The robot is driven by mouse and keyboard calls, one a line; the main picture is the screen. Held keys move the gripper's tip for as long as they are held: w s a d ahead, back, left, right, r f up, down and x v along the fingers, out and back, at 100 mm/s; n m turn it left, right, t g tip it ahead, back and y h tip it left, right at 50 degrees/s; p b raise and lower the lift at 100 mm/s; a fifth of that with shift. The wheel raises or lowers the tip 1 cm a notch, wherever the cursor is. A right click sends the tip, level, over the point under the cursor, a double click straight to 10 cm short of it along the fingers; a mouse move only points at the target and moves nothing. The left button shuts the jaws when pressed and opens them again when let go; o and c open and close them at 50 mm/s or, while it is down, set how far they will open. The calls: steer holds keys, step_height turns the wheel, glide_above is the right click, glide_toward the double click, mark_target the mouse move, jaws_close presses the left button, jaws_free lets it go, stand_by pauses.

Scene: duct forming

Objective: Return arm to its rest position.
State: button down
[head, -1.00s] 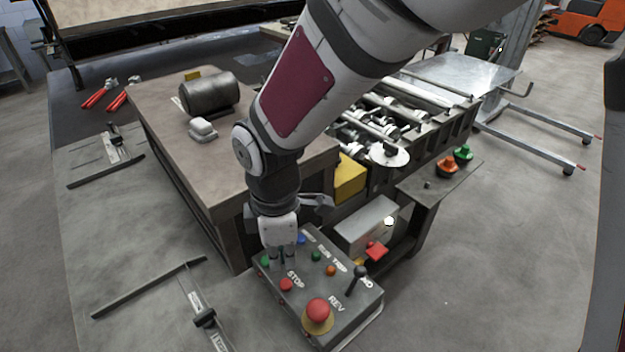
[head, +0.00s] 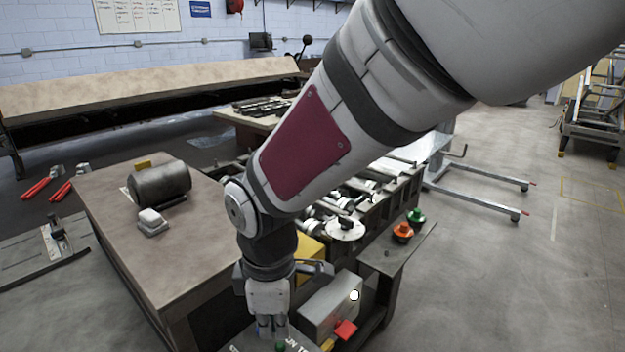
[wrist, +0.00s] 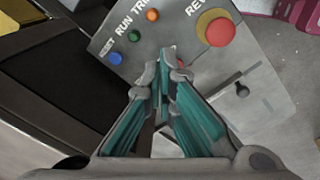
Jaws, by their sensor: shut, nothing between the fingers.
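My gripper (head: 271,328) points down over the control box (head: 243,343) at the bottom of the head view. In the wrist view my gripper (wrist: 165,62) has its teal-padded fingers drawn together at the tips, with nothing held. The control box (wrist: 200,75) lies beyond them, with a blue button (wrist: 115,58), a green button (wrist: 134,35), an orange button (wrist: 152,14) and a large red button on a yellow ring (wrist: 217,30). A small red button shows partly behind the fingertips. I cannot tell whether the tips touch the panel.
A brown-topped workbench (head: 105,195) with a dark cylinder (head: 160,183) stands left of my arm. A roller machine (head: 385,190) is behind it. A small side shelf (head: 400,245) carries green and orange knobs. A grey box (head: 330,305) sits close right of my gripper.

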steer(key=s+d+r+m+t, duration=0.1)
steer(key=d+r+m, duration=0.45)
steer(key=d, duration=0.25)
steer(key=d+r+m+t, duration=0.2)
steer(key=d+r+m, duration=0.2)
steer(key=d+r, duration=0.3)
steer(key=s+d+r+m+t, duration=0.1)
steer(key=s+d+r+m, duration=0.1)
steer(key=s+d+m, duration=0.5)
steer(key=shift+s+d+r+m+t, duration=0.4)
steer(key=shift+d+m, duration=0.65)
steer(key=shift+d, duration=0.65)
